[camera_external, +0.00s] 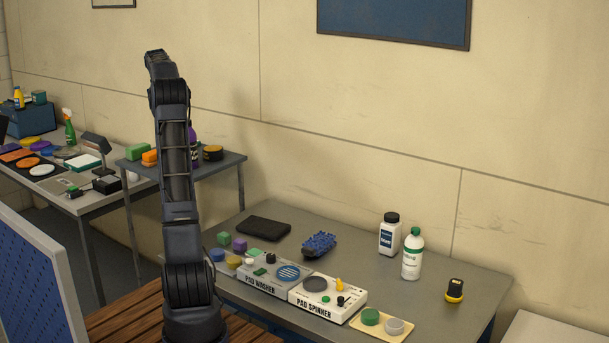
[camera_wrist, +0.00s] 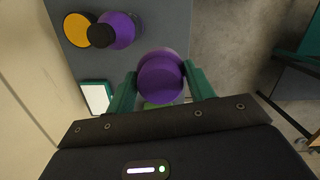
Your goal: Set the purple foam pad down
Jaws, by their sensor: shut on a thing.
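In the wrist view my gripper (camera_wrist: 161,88) has its two green fingers shut on a round purple foam pad (camera_wrist: 160,75), one finger on each side. The pad is held above a grey table (camera_wrist: 165,28), and its gap to the surface cannot be judged. A bit of something green (camera_wrist: 165,101) shows just below the pad. In the external view my arm stands upright, and the gripper and the held pad cannot be made out.
Near the pad stand a purple bottle with a black cap (camera_wrist: 116,30), a yellow disc-topped can (camera_wrist: 78,30) and a green-rimmed white item (camera_wrist: 97,97). The front bench (camera_external: 390,278) holds the pad washer (camera_external: 268,285), pad spinner (camera_external: 318,302), two white bottles and a blue brush-like item (camera_external: 318,243).

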